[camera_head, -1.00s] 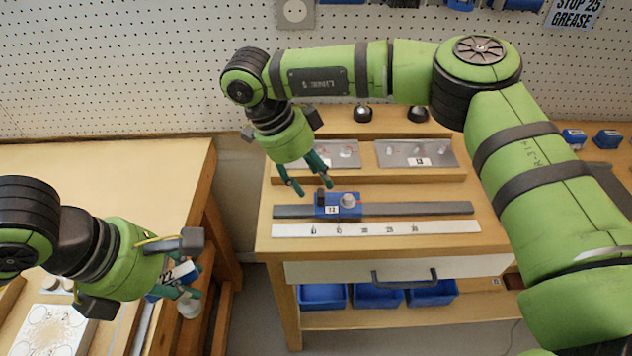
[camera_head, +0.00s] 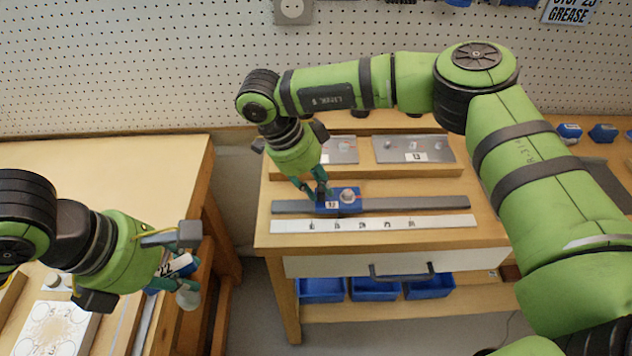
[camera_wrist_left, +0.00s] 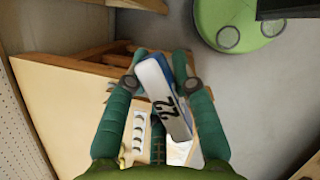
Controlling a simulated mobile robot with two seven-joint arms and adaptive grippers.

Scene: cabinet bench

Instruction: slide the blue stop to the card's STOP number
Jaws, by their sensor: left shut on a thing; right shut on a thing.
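The blue stop (camera_head: 350,208) sits on the grey rail (camera_head: 415,204), left of its middle. It has a round silver knob, a dark post and a small white tag. My right gripper (camera_head: 321,192) is shut on the dark post at the stop's left end. The white number scale (camera_head: 440,221) lies in front of the rail; its figures are blurred. The card (camera_head: 570,11) hangs on the pegboard at the top right, its top line cut by the frame edge. My left gripper (camera_wrist_left: 163,75) is shut on a white and blue block (camera_wrist_left: 160,88) marked 22, above the left bench.
Two grey plates (camera_head: 413,149) lie in the wooden tray behind the rail. Blue bins (camera_head: 375,290) stand on the shelf below the drawer (camera_head: 460,261). The left bench (camera_head: 110,165) is separated from this bench by a gap. The rail is clear right of the stop.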

